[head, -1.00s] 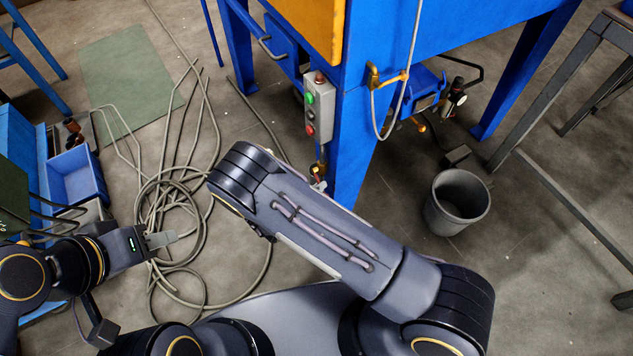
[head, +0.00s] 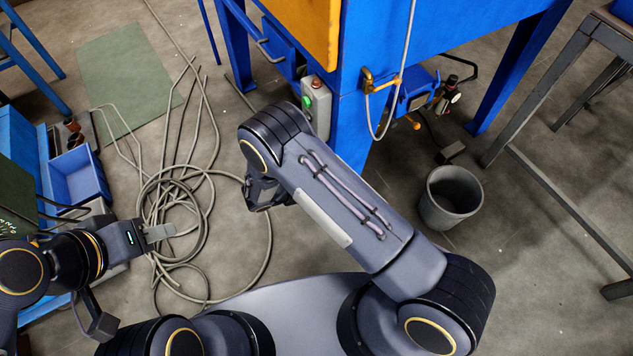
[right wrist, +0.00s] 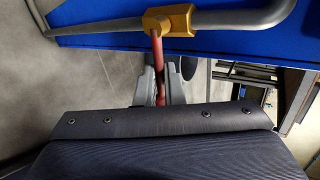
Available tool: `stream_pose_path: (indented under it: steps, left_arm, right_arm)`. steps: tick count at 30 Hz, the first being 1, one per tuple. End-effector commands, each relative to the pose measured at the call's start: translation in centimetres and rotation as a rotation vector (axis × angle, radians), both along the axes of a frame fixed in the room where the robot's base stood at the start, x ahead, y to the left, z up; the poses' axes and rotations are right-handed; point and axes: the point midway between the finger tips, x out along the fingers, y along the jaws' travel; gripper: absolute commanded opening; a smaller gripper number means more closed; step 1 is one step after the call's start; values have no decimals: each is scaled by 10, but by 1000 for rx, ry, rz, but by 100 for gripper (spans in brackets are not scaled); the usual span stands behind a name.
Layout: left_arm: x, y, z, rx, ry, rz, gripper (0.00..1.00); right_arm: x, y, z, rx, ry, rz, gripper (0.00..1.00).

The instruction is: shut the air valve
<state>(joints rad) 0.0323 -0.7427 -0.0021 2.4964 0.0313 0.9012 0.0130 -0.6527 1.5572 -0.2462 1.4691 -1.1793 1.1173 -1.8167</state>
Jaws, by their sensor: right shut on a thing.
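In the right wrist view a brass valve body (right wrist: 168,20) sits on a grey pipe, with a red lever (right wrist: 157,62) pointing down from it. My right gripper (right wrist: 160,88) is shut on the lower part of this lever, one grey finger on each side. In the head view my right arm hides this gripper and the valve. My left gripper (head: 160,233) is at the left, above the floor and beside the coiled hose, away from the valve. Nothing shows in it, and its finger gap is too small to judge.
The blue cabinet (head: 440,45) stands ahead with a grey button box (head: 318,108) on its leg. A hose hangs by a brass fitting (head: 372,82). A grey bin (head: 450,197) stands at right. Coiled hose (head: 175,205) and a blue tray (head: 77,177) are at left.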

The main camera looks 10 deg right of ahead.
Motion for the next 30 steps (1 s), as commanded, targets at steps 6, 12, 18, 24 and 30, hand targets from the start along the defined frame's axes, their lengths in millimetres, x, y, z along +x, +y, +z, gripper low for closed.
stream_pose_path:
  steps: [6,12,18,24,30]
  left_arm:
    - [0,0,0,0,0,0,36]
    - [0,0,0,0,0,0,36]
    - [0,0,0,0,0,0,36]
    - [0,0,0,0,0,0,36]
    - [0,0,3,0,0,0,36]
  right_arm:
    - [-1,1,0,-2,12,0,0]
    - [0,1,0,-3,11,1,0]
    - [0,0,0,-4,10,0,29]
    - [0,0,0,-4,10,1,30]
    - [-2,8,7,-3,8,2,30]
